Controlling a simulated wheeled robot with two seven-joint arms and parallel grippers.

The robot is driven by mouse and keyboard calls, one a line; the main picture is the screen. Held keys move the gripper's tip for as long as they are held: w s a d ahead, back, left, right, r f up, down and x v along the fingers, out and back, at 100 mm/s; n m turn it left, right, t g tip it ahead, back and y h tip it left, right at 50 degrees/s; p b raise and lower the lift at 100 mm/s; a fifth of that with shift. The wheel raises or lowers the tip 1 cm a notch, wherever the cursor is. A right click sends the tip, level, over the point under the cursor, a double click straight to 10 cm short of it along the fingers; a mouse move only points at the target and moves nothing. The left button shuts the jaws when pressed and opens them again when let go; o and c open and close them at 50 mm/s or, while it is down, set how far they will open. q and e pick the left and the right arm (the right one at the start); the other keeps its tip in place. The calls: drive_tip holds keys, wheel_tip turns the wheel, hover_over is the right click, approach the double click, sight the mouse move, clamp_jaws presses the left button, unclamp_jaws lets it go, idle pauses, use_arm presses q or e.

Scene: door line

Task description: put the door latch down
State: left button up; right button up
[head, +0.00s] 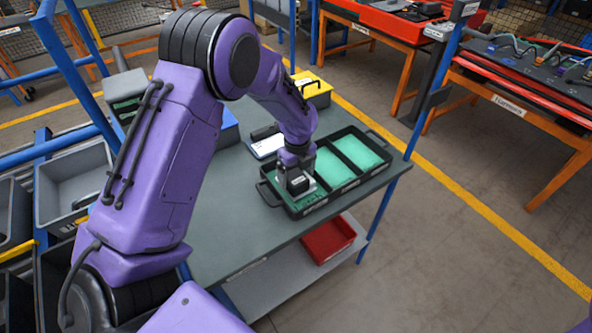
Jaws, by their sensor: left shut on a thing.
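A black tray (333,197) with three green-lined compartments in a row lies on the grey-green workbench. My left gripper (297,190) reaches down over its left compartment, pointing downward. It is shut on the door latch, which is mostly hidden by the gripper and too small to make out. I cannot tell whether the latch touches the compartment floor. The middle compartment (331,167) and the right compartment (359,152) look empty. My right gripper is not in view.
A white-screened device (268,146) lies on the bench behind the tray. A yellow box (314,91) stands at the bench's back. A blue post (424,95) rises at the bench's right corner. A red bin (327,240) sits on the lower shelf. The bench front is clear.

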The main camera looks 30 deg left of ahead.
sight(297, 172)
use_arm(q)
drive_tip(key=shift+f, duration=0.1)
drive_tip(key=o, duration=1.5)
drive_tip(key=shift+r, duration=0.55)
wheel_tip(297, 172, up, 11)
drive_tip(key=shift+w+r+b, duration=0.1)
drive_tip(key=shift+w+b, duration=0.05)
drive_tip(key=shift+b, duration=1)
